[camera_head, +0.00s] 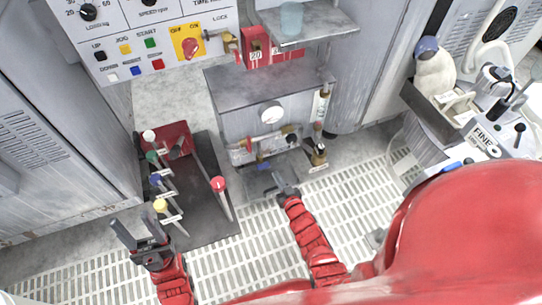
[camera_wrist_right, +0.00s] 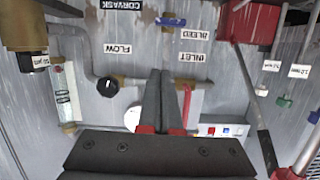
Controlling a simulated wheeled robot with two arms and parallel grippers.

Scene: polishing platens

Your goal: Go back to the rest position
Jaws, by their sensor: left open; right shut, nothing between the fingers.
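My left gripper (camera_head: 136,230) is at the lower left in the head view, above the slotted floor, with its fingers spread and nothing between them. My right gripper (camera_head: 279,182) is near the middle of the head view, in front of the grey cabinet with the gauge. In the right wrist view the right gripper's fingers (camera_wrist_right: 161,75) are together with nothing between them, pointing at a panel (camera_wrist_right: 225,65) with pipes and labels such as FLOW, INLET and BLEED. The black knob (camera_wrist_right: 107,87) shows left of the fingers, apart from them.
A dark rack (camera_head: 215,150) with several colour-capped rods stands between my left gripper and the cabinet. A control panel (camera_head: 120,35) is at the upper left. A brass-coloured fitting (camera_head: 318,155) is right of my right gripper. The slotted floor (camera_head: 350,200) is open on the right.

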